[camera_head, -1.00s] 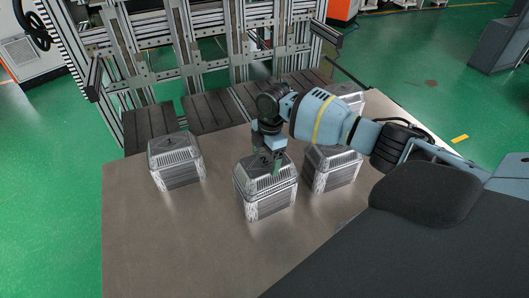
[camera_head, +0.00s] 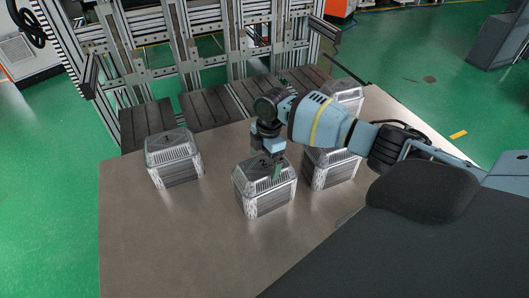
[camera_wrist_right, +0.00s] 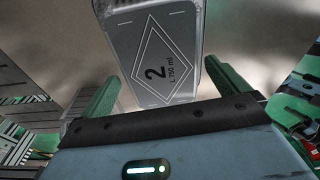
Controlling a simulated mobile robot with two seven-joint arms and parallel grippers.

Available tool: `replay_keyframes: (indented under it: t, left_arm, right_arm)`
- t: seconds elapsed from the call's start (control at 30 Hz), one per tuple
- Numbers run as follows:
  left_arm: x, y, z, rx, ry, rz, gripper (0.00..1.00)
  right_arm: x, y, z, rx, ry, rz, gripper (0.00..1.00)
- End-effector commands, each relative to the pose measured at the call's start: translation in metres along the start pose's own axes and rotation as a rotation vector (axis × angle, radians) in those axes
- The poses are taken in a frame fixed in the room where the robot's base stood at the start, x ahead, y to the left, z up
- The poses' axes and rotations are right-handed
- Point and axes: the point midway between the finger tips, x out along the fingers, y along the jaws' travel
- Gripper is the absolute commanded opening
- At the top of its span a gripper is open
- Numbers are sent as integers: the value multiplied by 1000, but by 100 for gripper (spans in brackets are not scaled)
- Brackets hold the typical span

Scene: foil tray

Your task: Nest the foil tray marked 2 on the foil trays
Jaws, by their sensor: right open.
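The foil tray marked 2 (camera_head: 264,192) is a silver, box-like piece with ribbed sides, upright at the table's middle. Its top with the "2" also shows in the right wrist view (camera_wrist_right: 160,40). My right gripper (camera_head: 273,168) is over its top, pointing down. In the right wrist view its green fingers (camera_wrist_right: 165,80) are apart, with the marked top between and beyond them; I cannot tell whether they touch it. Other foil trays stand at the left (camera_head: 173,160), at the right (camera_head: 328,172) and at the back right (camera_head: 345,93), the right ones partly behind my arm. My left gripper is out of view.
The brown table (camera_head: 190,240) is bare in front and between the left and middle trays. Dark slatted panels (camera_head: 205,110) and a metal frame (camera_head: 180,45) stand behind the trays. My right arm crosses above the right side.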

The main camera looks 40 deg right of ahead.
Motion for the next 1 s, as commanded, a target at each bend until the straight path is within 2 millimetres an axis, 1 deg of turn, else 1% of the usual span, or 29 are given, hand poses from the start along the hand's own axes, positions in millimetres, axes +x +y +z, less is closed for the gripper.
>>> replay_keyframes:
  t: [0.07, 0.17, 0.4, 0.6, 0.73, 1.0]
  left_arm:
    - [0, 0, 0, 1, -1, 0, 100]
    - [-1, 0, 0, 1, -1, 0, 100]
    - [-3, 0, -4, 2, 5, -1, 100]
    - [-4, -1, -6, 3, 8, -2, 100]
    - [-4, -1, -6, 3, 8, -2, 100]
    - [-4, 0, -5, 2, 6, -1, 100]
  right_arm:
    - [-4, 0, 0, 0, 1, 2, 100]
    - [-15, 1, 0, 1, 1, 3, 100]
    - [-53, 1, 0, -1, 1, 4, 100]
    - [-74, 0, 0, 0, 0, 2, 100]
    - [-78, 0, 0, 0, 0, 1, 100]
    - [-78, 0, 0, 0, 0, 0, 100]
